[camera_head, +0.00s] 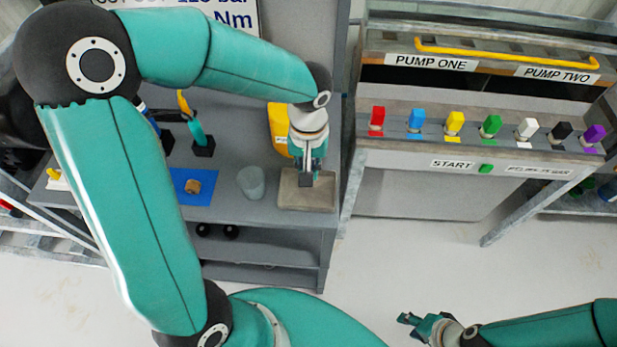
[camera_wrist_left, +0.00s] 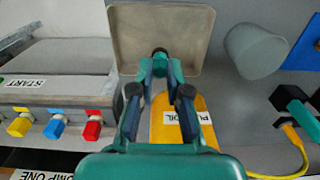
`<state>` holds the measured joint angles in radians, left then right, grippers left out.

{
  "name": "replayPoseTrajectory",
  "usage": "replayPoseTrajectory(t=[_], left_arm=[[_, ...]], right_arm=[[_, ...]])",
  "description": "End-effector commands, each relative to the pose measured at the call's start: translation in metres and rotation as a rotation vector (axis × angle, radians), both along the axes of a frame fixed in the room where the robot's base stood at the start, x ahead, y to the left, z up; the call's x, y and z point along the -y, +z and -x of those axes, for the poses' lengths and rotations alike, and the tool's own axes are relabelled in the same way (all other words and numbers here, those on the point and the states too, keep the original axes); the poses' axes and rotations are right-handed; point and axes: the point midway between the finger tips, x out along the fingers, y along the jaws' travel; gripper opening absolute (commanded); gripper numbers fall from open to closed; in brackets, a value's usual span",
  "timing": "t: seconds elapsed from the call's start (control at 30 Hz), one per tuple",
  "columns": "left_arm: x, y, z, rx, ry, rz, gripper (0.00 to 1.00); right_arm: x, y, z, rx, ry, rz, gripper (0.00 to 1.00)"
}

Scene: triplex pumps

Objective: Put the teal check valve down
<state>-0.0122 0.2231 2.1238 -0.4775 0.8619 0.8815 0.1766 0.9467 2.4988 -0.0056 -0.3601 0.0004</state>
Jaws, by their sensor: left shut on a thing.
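My left gripper (camera_wrist_left: 160,72) is shut on the teal check valve (camera_wrist_left: 160,54), a small teal piece with a dark end between the fingertips. In the head view my left gripper (camera_head: 306,178) points down over the shallow beige tray (camera_head: 318,200), which also shows in the left wrist view (camera_wrist_left: 185,22). The valve is over the tray's near-wall part in the wrist view; I cannot tell whether it touches the tray floor. In the head view the fingers mostly hide it. My right gripper (camera_head: 407,326) is empty and looks open, low over the floor.
A yellow pump oil container (camera_head: 280,128) stands right behind the tray. A grey cup (camera_head: 251,182) is left of it, then a blue mat (camera_head: 205,197) with a small brass part (camera_head: 193,186). A control panel (camera_head: 420,150) with several coloured knobs stands to the right, past a gap.

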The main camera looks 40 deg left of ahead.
Motion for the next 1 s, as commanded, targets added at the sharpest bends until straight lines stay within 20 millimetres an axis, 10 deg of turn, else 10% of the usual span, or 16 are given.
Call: replayPoseTrajectory(t=[0.57, 0.6, 0.7, 1.0], left_arm=[[0.0, -0.042, 0.0, 0.0, 0.0, 0.001, 0.0], [0.0, -0.043, 0.0, -0.001, 0.0, 0.001, 0.22], [0.0, -0.042, 0.0, -0.001, 0.0, 0.001, 0.39], [0.0, -0.042, 0.0, 0.001, 0.0, 0.001, 0.41]], right_arm=[[0.0, -0.002, 0.0, 0.0, 0.0, 0.0, 0.4], [0.0, -0.002, 0.0, 0.0, 0.0, 0.0, 0.4], [0.0, -0.002, 0.0, 0.0, 0.0, 0.0, 0.4], [0.0, -0.002, 0.0, 0.0, 0.0, 0.0, 0.4]])
